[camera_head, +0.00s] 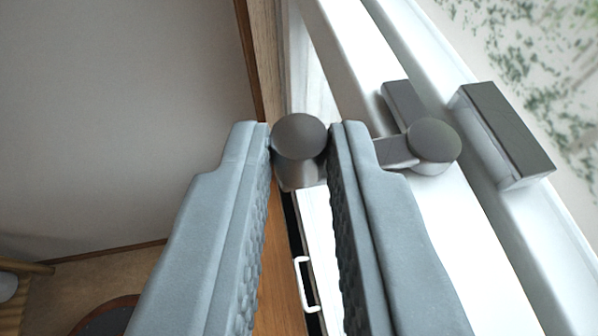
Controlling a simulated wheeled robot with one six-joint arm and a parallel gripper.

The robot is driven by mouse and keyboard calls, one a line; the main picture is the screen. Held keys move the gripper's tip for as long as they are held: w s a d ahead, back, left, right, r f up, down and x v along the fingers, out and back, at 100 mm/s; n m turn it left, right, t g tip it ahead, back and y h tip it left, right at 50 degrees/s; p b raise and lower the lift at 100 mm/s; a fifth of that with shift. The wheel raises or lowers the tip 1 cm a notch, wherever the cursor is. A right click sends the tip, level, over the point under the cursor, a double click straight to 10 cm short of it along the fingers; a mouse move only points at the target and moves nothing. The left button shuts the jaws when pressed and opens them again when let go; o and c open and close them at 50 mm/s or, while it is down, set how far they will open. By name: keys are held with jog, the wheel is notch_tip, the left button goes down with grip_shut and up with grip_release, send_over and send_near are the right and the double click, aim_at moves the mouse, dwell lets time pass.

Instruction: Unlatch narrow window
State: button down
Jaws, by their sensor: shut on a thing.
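My gripper (300,150) reaches up from the bottom of the view, its two blue-grey fingers on either side of a dark grey rounded knob (300,134), the end of the window latch handle. The fingers are shut on this knob near their tips. The latch's round pivot (434,143) shows just right of the right finger. A short arm runs from it toward the finger, which hides the part between. The latch sits on the white window frame (470,230). A dark grey catch block (503,130) is on the neighbouring white frame member, to the right of the pivot.
A plain grey wall (120,120) fills the left. Below are a white surface with a white handle (304,284) and a brown wooden strip (280,290). A dark round object (108,316) is at the lower left. Patterned greenery shows beyond the window at upper right.

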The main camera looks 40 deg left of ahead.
jog(key=c, duration=1.4)
grip_release()
jog(key=shift+o, duration=0.2)
jog(key=v, duration=1.7)
jog(key=shift+s, duration=0.2)
